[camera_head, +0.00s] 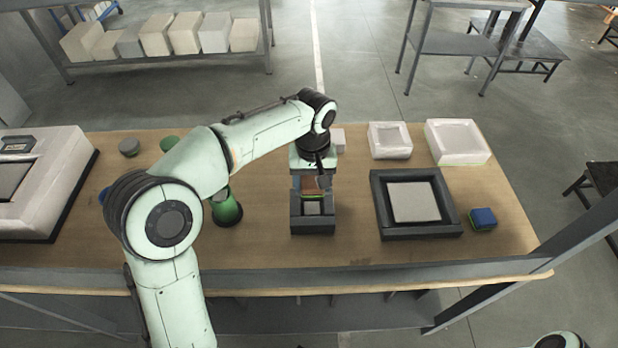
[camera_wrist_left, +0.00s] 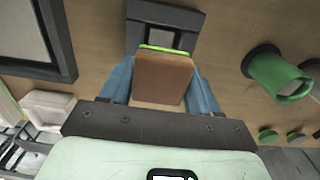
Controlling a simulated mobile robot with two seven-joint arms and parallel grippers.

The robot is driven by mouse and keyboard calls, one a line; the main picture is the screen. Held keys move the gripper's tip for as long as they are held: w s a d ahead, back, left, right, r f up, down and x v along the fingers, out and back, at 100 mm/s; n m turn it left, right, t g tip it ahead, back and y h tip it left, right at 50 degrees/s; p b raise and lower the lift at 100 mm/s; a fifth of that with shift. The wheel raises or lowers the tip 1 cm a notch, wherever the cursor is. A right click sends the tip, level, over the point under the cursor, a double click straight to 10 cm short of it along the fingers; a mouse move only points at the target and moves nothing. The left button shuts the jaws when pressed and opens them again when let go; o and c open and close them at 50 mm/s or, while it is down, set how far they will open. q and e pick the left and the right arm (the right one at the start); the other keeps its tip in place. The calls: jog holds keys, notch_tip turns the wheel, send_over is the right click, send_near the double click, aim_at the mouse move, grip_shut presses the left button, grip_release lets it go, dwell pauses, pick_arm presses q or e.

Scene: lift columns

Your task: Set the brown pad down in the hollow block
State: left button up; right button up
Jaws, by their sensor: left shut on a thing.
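The brown pad (camera_head: 310,184) is held by my left gripper (camera_head: 311,190), just above the hollow block in the head view. In the left wrist view the brown pad (camera_wrist_left: 163,76) sits between the two blue fingers (camera_wrist_left: 160,88), with a bright green strip along its far edge. The dark hollow block (camera_head: 313,226) stands on the table with a lighter grey recess. It also shows in the left wrist view (camera_wrist_left: 135,32), beyond the pad and partly covered by it. A gap between pad and block is hard to judge. My right gripper is out of sight.
A large dark frame with a grey plate (camera_head: 447,225) lies to the right, with a small blue block (camera_head: 483,218) beside it. White trays (camera_head: 457,142) stand behind. A green cup-like thing (camera_head: 227,208) is to the left. Bare table lies between block and frame.

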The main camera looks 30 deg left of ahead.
pick_arm(q)
jog(key=shift+f+b, duration=1.85)
jog(key=shift+f, duration=0.4)
jog(key=shift+f+b, duration=0.35)
jog(key=shift+f, duration=0.4)
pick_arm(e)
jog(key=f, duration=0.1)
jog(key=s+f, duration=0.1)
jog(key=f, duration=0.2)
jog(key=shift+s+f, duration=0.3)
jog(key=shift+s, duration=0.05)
pick_arm(q)
jog(key=shift+p, duration=0.3)
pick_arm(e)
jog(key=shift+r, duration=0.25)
pick_arm(q)
jog(key=shift+f, duration=0.45)
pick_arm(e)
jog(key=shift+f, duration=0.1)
pick_arm(q)
jog(key=o, duration=1.1)
jog(key=shift+r, duration=0.1)
